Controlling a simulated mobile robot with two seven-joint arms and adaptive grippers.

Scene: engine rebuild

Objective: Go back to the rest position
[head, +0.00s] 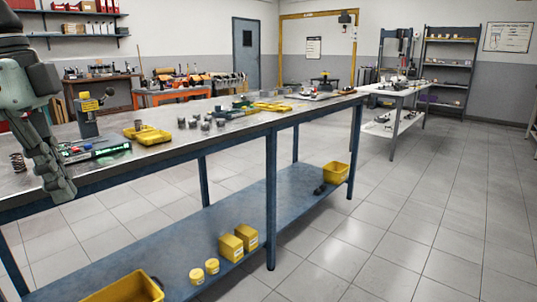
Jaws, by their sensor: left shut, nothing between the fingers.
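My left gripper (60,192) hangs at the left edge of the head view, pointing down at the front edge of the long workbench (180,156). Its fingers are together with nothing visible between them. My right gripper is out of view. A device with a green-lit strip (97,149) lies on the bench just right of my left gripper. A coil spring (18,162) stands on the bench to its left.
Yellow trays (147,135), several small grey cylinders (206,124) and a yellow-topped press (88,115) occupy the bench. Yellow boxes (231,247) and bins stand on its lower shelf (180,262). The tiled floor (420,220) at right is clear.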

